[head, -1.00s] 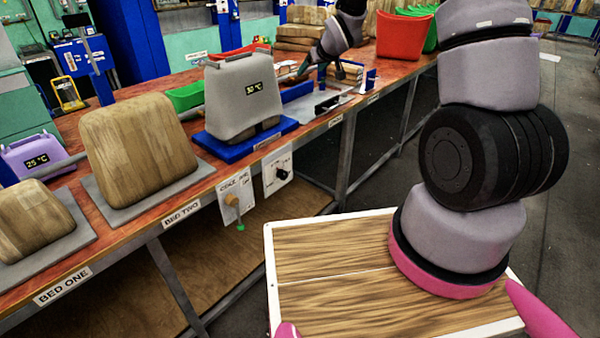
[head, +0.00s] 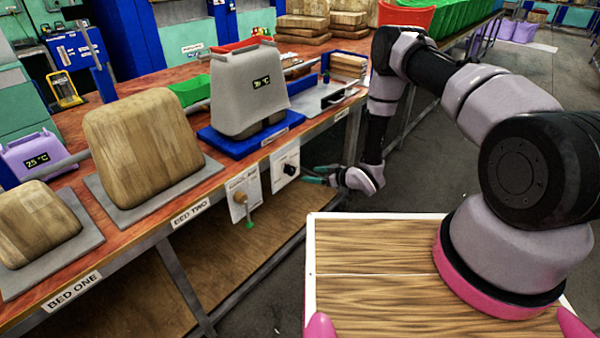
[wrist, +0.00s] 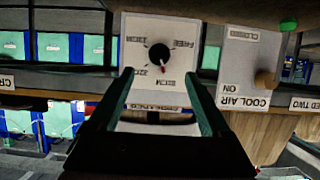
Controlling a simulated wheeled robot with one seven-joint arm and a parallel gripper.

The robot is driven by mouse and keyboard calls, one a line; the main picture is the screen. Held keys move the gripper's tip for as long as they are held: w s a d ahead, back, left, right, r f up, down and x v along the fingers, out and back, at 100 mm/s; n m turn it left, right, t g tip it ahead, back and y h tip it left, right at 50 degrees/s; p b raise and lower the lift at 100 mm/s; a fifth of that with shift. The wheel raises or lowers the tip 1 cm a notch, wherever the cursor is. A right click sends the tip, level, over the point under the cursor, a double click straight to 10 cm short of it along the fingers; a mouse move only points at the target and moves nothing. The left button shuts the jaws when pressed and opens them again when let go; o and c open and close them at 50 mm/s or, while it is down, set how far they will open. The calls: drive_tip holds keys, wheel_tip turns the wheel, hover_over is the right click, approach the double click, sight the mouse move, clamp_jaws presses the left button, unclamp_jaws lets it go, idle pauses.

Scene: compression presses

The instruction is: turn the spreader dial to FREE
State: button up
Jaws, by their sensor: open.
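The spreader dial (head: 291,170) is a dark knob on a white plate (head: 280,180) on the bench front. In the wrist view it appears upside down as a black knob (wrist: 159,54) on its plate, with FREE at upper right and centimetre labels around the rest. A small red mark on the knob points down, toward the bottom centimetre label and away from FREE. My gripper (head: 316,175) is just right of the plate in the head view. In the wrist view my gripper (wrist: 160,82) is open and empty, its teal fingers either side of the dial, apparently not touching it.
A COOL AIR plate (head: 244,195) with a tan handle (wrist: 265,78) is beside the dial plate. A grey press form (head: 250,90) stands on a blue base above. The bench edge overhangs the plates.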

sight(293, 172)
drive_tip(key=x, duration=1)
drive_tip(key=shift+w+a+f, duration=0.1)
drive_tip(key=shift+w+a, duration=0.05)
drive_tip(key=shift+w, duration=0.05)
clamp_jaws()
